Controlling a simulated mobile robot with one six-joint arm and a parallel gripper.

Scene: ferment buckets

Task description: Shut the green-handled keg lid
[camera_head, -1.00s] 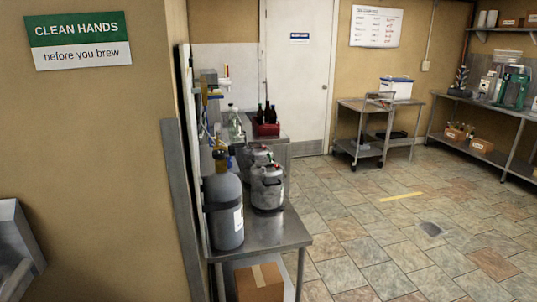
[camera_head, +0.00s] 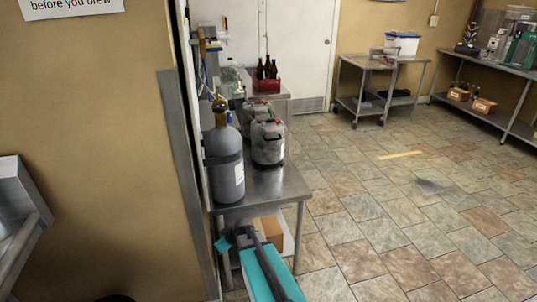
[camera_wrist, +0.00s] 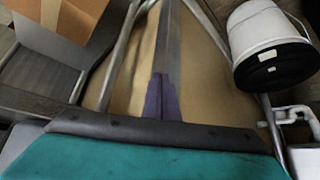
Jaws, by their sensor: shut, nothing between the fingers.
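Two grey metal kegs stand on the steel bench (camera_head: 262,186) in the head view. The near keg (camera_head: 268,146) has a dark top with a small red part. The far keg (camera_head: 250,112) is partly hidden behind it. I cannot make out a green handle or how either lid sits. My gripper (camera_wrist: 160,88) shows in the wrist view with its fingers together and empty, low and well apart from the kegs. My teal arm reaches in front of the bench in the head view.
A grey gas cylinder (camera_head: 223,155) stands at the bench's near left. A red bottle crate (camera_head: 266,83) is behind. A cardboard box (camera_head: 268,234) sits below. In the wrist view, a white bucket (camera_wrist: 262,30) is upper right. The tiled floor right of the bench is clear.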

